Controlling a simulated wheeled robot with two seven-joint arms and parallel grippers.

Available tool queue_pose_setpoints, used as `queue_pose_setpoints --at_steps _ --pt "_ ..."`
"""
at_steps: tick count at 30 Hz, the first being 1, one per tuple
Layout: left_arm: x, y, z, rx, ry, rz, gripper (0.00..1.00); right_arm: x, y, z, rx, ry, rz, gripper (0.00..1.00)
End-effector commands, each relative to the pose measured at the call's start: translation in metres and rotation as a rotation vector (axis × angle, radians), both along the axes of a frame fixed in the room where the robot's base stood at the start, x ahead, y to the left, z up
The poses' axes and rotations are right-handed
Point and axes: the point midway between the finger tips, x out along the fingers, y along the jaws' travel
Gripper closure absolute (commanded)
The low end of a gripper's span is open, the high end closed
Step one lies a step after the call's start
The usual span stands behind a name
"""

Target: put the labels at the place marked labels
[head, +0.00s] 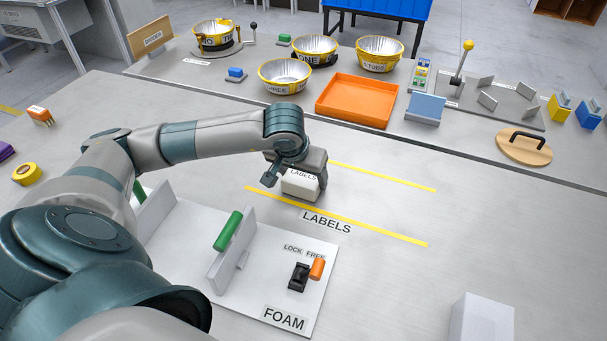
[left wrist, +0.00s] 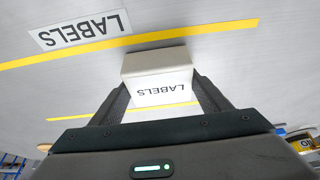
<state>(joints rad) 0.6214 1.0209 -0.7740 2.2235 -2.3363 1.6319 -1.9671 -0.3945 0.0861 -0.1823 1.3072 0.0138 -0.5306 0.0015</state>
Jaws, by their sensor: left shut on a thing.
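A white box with the word LABELS on it (head: 300,185) is between the fingers of my left gripper (head: 296,184). The box also shows in the left wrist view (left wrist: 160,82), with a finger on each side of it. My left gripper is shut on it, just behind the near yellow line. The place marked LABELS (head: 385,205) is a strip of table between two yellow lines, with its printed name in front of the near line. The box is at the left part of this strip; whether it touches the table I cannot tell. My right gripper is not in view.
A white foam fixture (head: 275,325) with a green handle (head: 228,231) and a lock lever stands in front. An orange tray (head: 357,100) and several metal bowls are on the back table. A white block (head: 482,318) is at the front right. The strip's right part is clear.

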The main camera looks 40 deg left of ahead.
Motion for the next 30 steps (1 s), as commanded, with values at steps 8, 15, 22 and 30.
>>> queue_pose_setpoints --at_steps 8,15,22,30 --pt "0.0004 0.0002 -0.0007 0.001 -0.002 0.000 0.57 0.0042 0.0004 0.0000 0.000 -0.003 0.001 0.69" --pt "0.0003 0.0003 -0.0016 0.001 -0.001 0.000 0.11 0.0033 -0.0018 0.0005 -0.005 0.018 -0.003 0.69" --pt "0.0003 0.0003 -0.0016 0.001 -0.001 0.000 0.11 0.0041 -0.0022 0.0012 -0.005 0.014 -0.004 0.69" --pt "0.0001 0.0002 0.0022 0.001 0.000 0.000 0.11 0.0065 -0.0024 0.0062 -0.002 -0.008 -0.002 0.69"
